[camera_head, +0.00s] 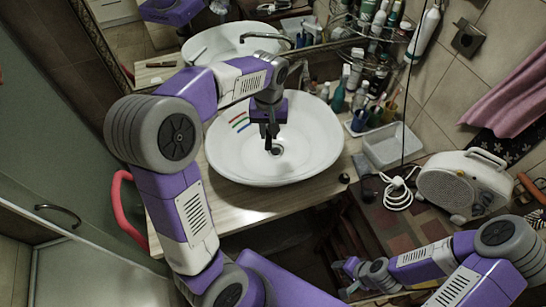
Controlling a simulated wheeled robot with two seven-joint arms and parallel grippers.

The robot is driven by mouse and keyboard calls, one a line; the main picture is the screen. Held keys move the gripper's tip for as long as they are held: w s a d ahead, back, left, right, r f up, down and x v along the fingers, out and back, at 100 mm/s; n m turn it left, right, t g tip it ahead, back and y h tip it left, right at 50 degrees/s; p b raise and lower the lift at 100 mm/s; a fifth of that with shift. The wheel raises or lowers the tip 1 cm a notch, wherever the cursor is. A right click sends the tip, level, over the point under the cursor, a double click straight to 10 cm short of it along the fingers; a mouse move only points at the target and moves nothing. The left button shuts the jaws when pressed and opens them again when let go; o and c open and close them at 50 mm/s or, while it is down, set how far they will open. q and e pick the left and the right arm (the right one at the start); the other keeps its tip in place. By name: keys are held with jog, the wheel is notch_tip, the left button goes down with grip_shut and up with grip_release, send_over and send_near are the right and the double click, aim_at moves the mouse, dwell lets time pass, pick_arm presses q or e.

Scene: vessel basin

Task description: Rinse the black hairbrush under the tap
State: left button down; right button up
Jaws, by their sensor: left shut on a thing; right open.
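My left gripper (269,132) points down over the white basin (318,150), above its drain. It is shut on a dark thing, which I take to be the black hairbrush; it is small and hard to tell from the dark fingers. A metal tap spout (266,37) shows at the top, near the mirror image of the basin; my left arm covers the area behind the gripper. I see no water running. My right gripper (347,277) is open and empty at the lower right, away from the basin.
Red, blue and green strips (239,121) lie in the basin's left side. Bottles (357,68) crowd the back right. A white tray (391,146), a white heater (464,185) and a coiled white cord (398,193) are to the right. The wooden counter (285,205) is bare in front.

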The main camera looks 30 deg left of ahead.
aim_at(266, 140)
pick_arm(q)
jog(key=f+b, duration=0.1)
jog(key=s+f+b, duration=0.1)
jog(key=shift+s+f, duration=0.25)
jog(key=shift+f, duration=0.1)
notch_tip(266, 140, down, 12)
jog(key=w+b, duration=0.1)
jog(key=b, duration=0.9)
pick_arm(e)
notch_tip(266, 140, down, 13)
pick_arm(q)
jog(key=w+a+f+p, duration=0.2)
jog(key=w+a+p, duration=0.3)
jog(key=w, duration=0.7)
jog(key=shift+a+f, duration=0.35)
jog(key=shift+a, duration=0.7)
pick_arm(e)
jog(key=shift+s+r, duration=0.15)
jog(key=shift+r, duration=1.2)
jog(key=shift+s+r, duration=0.1)
jog(key=shift+r, duration=1.25)
jog(key=shift+f, duration=0.1)
